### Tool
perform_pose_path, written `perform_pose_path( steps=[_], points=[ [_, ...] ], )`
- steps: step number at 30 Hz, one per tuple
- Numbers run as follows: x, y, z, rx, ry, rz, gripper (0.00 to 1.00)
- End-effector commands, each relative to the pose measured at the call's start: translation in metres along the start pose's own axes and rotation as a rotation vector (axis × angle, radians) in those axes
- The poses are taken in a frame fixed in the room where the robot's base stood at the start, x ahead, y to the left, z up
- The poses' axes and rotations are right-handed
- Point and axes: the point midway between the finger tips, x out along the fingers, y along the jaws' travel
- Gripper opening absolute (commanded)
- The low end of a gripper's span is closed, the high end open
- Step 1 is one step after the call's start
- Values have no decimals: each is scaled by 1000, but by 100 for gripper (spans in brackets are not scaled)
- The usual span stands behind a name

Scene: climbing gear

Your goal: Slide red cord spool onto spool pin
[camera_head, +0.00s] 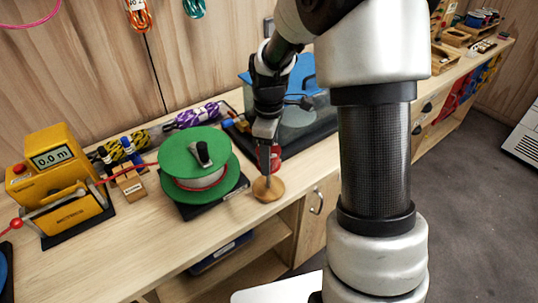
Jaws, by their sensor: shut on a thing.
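The red cord spool (276,156) is small and partly hidden behind my gripper (266,160). My gripper points down and is shut on the red spool. Directly below is a round wooden base (268,190) near the bench's front edge, which looks like the foot of the spool pin.
A large green reel (197,160) with a black knob stands just left of my gripper. A yellow meter device (58,170) is farther left. A dark clear-sided case (305,125) is behind on the right. Coiled ropes (200,115) lie at the back.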

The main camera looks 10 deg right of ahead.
Motion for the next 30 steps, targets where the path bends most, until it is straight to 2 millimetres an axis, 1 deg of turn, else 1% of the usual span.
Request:
perform_pose_path(
  steps=[8,24,30],
  points=[
    [2,0,0,0,0,0,26],
    [18,0,0,0,0,1,26],
    [20,0,0,0,0,1,26]
  ],
)
